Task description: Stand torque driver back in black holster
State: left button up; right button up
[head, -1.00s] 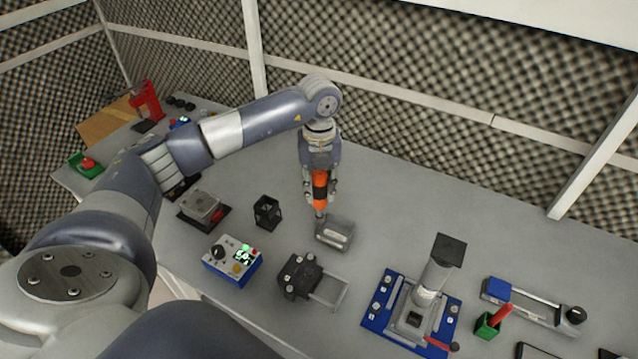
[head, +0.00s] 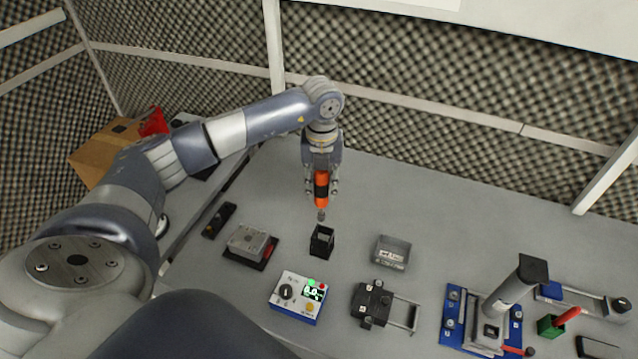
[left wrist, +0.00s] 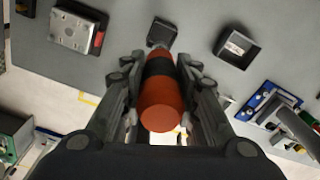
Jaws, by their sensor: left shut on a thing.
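The torque driver (head: 321,183) is orange with a dark band and a metal tip that points down. My left gripper (head: 321,187) is shut on it and holds it upright. The black holster (head: 321,241) is a small open-topped square box on the bench. In the head view the driver's tip shows just above the holster's far edge, apart from it or behind it; I cannot tell the exact gap. In the left wrist view the driver (left wrist: 161,100) lies between the fingers, its far end overlapping the holster (left wrist: 164,33). My right gripper is not in view.
A grey open bin (head: 393,252) stands right of the holster, and a metal block on a dark base (head: 248,243) stands left. A meter box (head: 298,297) and a black clamp fixture (head: 372,302) are in front. Bench behind the bin is clear.

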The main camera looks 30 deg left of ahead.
aim_at(323, 202)
pick_arm(q)
jog(key=shift+w+d+r, duration=0.1)
jog(key=shift+w+d, duration=0.05)
jog(key=shift+d, duration=0.25)
jog(key=shift+a+f+b, duration=0.2)
jog(key=shift+f+b, duration=0.1)
jog(key=shift+b, duration=0.05)
jog(key=shift+f, duration=0.3)
notch_tip(323, 202, down, 3)
jog(key=b, duration=0.3)
jog(key=shift+f+b, duration=0.55)
jog(key=shift+f, duration=0.25)
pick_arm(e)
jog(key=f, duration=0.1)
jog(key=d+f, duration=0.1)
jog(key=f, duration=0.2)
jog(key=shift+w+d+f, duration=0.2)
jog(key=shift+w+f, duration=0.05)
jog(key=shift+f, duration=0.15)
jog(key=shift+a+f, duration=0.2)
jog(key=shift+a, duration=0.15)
